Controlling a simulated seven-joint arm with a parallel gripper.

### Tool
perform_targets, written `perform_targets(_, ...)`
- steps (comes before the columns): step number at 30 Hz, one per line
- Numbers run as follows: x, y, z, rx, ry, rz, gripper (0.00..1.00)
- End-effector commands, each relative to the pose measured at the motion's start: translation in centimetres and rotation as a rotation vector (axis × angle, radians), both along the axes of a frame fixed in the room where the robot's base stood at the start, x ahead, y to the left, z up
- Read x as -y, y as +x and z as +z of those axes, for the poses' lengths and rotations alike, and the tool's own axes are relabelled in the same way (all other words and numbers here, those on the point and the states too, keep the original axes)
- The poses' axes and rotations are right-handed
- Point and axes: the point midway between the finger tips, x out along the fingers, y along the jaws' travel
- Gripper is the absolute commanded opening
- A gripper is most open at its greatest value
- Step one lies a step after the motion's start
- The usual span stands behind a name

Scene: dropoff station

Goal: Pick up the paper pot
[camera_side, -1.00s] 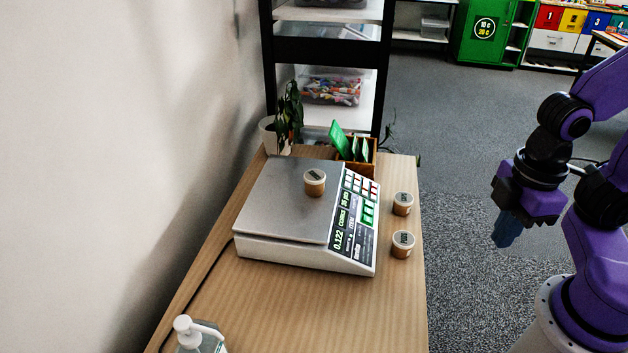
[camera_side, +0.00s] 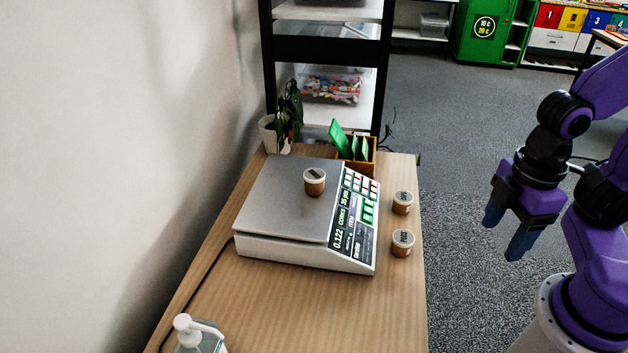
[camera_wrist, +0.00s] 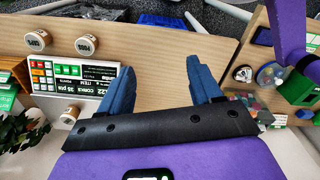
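Three small brown paper pots with pale lids are in the side view. One pot (camera_side: 315,182) stands upright on the scale's metal plate. Another pot (camera_side: 402,203) stands on the table right of the scale, and a third pot (camera_side: 402,243) stands nearer the camera by the table's right edge. In the wrist view the pots (camera_wrist: 38,41), (camera_wrist: 85,46) and (camera_wrist: 70,115) are all left of the fingers. My gripper (camera_side: 504,233) is open and empty, beyond the table's right edge and apart from every pot. Its two blue fingers are spread in the wrist view (camera_wrist: 158,70).
A white scale (camera_side: 290,255) with a lit display fills the table's middle. A potted plant (camera_side: 288,115) and a wooden box with green cards (camera_side: 358,160) stand behind it. A pump bottle (camera_side: 196,335) stands at the front. The table (camera_side: 310,310) is clear at front right.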

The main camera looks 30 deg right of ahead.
Motion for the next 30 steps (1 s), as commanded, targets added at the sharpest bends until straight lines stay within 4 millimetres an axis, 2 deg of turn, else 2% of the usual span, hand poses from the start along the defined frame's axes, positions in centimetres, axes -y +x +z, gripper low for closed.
perform_targets(1,0.0,0.0,0.0,0.000,0.000,0.000,0.81)
perform_targets(2,0.0,0.0,0.0,0.000,0.000,0.000,0.90)
perform_targets(11,0.0,0.1,0.0,0.001,-0.005,0.001,0.90)
perform_targets(14,0.3,0.8,-0.4,0.009,-0.053,0.015,0.90)
perform_targets(17,0.9,2.5,-1.1,0.032,-0.162,0.052,0.90)
perform_targets(20,1.7,5.1,-2.0,0.066,-0.319,0.110,0.90)
perform_targets(25,2.9,10.0,-3.0,0.130,-0.598,0.224,0.90)
perform_targets(30,3.3,15.0,-3.6,0.195,-0.859,0.354,0.90)
